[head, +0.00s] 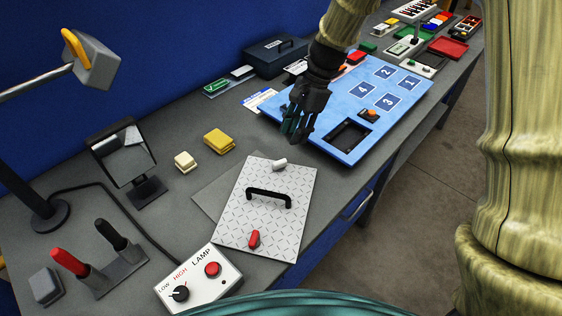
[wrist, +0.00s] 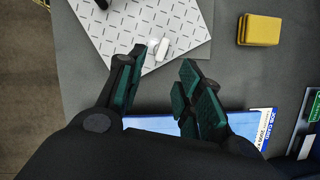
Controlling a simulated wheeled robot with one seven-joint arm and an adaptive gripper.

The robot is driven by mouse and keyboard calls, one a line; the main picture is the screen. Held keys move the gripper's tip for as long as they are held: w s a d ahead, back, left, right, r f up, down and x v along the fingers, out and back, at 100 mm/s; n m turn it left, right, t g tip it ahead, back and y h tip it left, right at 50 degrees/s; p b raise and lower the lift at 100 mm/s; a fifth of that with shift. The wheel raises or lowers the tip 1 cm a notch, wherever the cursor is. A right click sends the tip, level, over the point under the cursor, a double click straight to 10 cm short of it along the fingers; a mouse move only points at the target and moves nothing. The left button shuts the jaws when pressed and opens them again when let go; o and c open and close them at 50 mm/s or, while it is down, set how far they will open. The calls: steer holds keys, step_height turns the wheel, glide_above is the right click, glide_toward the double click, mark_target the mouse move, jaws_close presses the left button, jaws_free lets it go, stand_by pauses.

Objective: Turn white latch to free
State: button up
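The white latch (head: 279,164) is a small white knob near the far edge of the light diamond-patterned plate (head: 232,218). In the wrist view the white latch (wrist: 162,49) lies beyond my fingertips, just past the gap between them, with a round white part beside it. My gripper (head: 297,133) is over the near left part of the blue board, above and to the right of the latch in the head view. In the wrist view my gripper (wrist: 160,70) has its fingers apart with nothing between them. It is not touching the latch.
The plate also carries a black handle (head: 269,196) and a red latch (head: 254,239). A yellow block (head: 219,141) and a cream block (head: 185,161) stand left of the plate. A lamp control box (head: 198,280) sits at its front. The blue board (head: 348,107) lies under my gripper.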

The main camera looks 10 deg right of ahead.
mark_target(280, 161)
steer(key=shift+m, duration=0.5)
steer(key=shift+p+x, duration=1.15)
steer(key=shift+x, duration=4.2)
steer(key=shift+w+a, duration=0.1)
steer(key=shift+w, duration=0.1)
steer(key=shift+c, duration=0.2)
jaws_close()
